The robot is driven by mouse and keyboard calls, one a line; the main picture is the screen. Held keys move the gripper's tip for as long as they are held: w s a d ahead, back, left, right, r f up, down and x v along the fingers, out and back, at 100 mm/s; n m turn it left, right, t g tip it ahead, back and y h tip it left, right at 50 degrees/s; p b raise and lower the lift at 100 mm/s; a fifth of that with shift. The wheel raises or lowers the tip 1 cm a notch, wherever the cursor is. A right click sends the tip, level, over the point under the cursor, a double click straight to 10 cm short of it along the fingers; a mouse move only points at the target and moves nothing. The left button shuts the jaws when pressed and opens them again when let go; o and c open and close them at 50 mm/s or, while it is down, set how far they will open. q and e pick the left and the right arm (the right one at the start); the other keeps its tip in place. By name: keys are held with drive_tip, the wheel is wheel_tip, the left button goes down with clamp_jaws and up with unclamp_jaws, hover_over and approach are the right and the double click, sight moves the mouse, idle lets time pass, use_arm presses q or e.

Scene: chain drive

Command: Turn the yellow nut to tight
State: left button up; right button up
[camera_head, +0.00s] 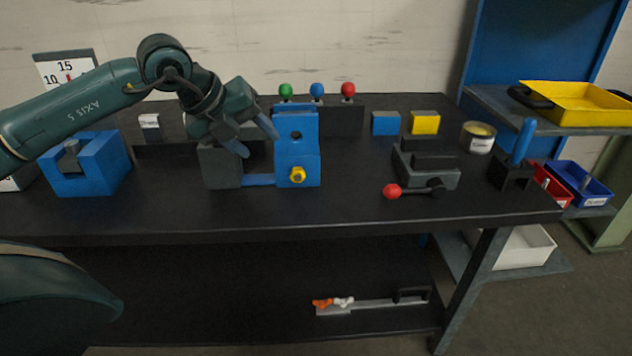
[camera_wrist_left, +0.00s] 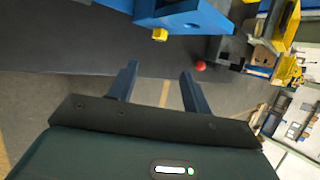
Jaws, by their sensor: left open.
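The yellow nut (camera_head: 297,174) sits on the front face of the blue upright block (camera_head: 297,140), near its foot. It also shows in the left wrist view (camera_wrist_left: 160,34), at the top, on the blue block's edge. My left gripper (camera_head: 257,142) is open and empty, just left of the blue block and higher than the nut. In the left wrist view its two fingers (camera_wrist_left: 160,78) are spread apart, and the nut lies beyond them, not between them. My right gripper is in neither view.
A dark grey block (camera_head: 220,167) stands left of the blue upright, joined by a blue bar. A dark clamp with a red-knobbed lever (camera_head: 392,191) lies to the right. Green, blue and red knobs (camera_head: 317,91) stand behind. The table's front edge (camera_head: 250,225) is clear.

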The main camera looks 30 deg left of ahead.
sight(295, 174)
use_arm(q)
drive_tip(key=x, duration=1.4)
drive_tip(key=shift+w+a+f, duration=0.15)
drive_tip(key=shift+a, duration=0.15)
drive_tip(key=shift+c, duration=0.2)
drive_tip(key=c, duration=1)
drive_tip(key=shift+o, duration=0.2)
